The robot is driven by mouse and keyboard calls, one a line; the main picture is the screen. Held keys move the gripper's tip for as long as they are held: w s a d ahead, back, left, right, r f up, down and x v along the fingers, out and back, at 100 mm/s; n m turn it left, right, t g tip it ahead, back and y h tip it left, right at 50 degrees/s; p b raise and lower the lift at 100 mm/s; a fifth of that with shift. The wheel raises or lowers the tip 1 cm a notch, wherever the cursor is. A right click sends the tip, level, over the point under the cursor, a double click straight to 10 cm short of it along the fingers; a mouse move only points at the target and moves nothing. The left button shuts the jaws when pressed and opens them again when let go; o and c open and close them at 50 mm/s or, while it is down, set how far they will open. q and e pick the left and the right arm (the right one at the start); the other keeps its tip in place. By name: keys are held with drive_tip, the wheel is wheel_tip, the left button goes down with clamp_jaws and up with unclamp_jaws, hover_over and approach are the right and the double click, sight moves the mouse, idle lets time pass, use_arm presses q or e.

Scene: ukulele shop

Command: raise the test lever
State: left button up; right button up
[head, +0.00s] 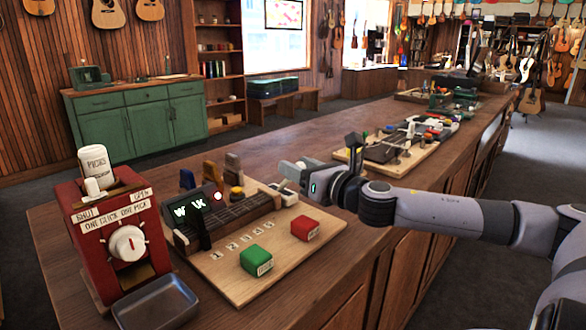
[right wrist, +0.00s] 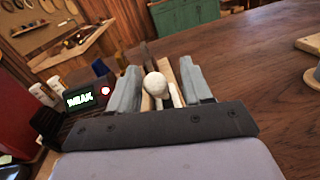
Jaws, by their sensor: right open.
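My right gripper (head: 287,178) reaches in from the right over the back right end of the tester on the wooden board (head: 220,278). In the right wrist view its two grey fingers are open, on either side of a round white knob (right wrist: 156,84), seemingly the test lever's. I cannot tell whether either finger touches it. In the head view the gripper hides the knob. The tester's dark display (head: 190,212) is partly covered by a black upright piece; in the right wrist view the display (right wrist: 79,99) reads WEAK beside a lit red lamp (right wrist: 105,91). My left gripper is out of view.
A green block (head: 256,260) and a red block (head: 305,228) sit on the board's front part. A red pick dispenser (head: 112,235) with a metal tray (head: 155,303) stands at left. A second board with tools (head: 385,155) lies farther back. The counter (head: 300,128) between is mostly clear.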

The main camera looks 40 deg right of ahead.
drive_tip(key=shift+w, duration=0.65)
drive_tip(key=shift+w+a, duration=0.15)
drive_tip(key=shift+w, duration=0.05)
clamp_jaws()
